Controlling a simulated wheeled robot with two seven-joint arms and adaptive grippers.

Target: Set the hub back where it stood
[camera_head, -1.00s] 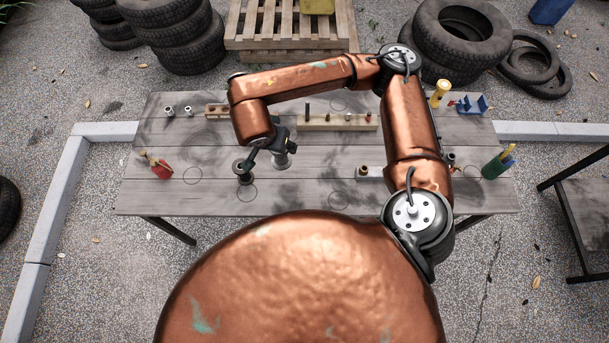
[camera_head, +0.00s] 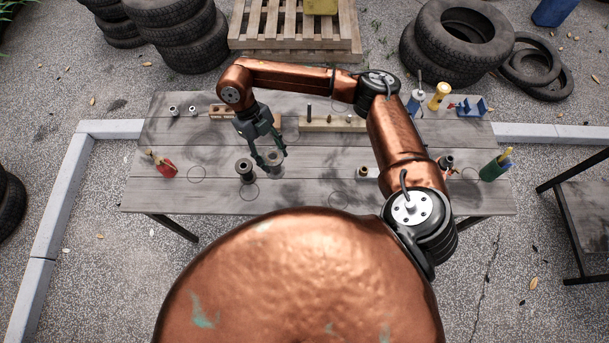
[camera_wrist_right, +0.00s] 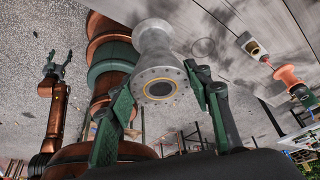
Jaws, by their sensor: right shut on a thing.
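My right gripper (camera_head: 271,158) is shut on a grey, flanged, spool-shaped hub (camera_head: 275,168), over the left-middle of the table. In the right wrist view the hub (camera_wrist_right: 158,65) sits between the two green-and-grey fingers (camera_wrist_right: 158,92), its drilled flange and orange-ringed bore facing the camera. Whether its lower end touches the table cannot be told. Drawn circles lie on the table, one (camera_head: 250,193) just in front of the dark part. My left gripper (camera_wrist_right: 57,68) shows open and empty in the wrist view only.
The front middle is mostly clear.

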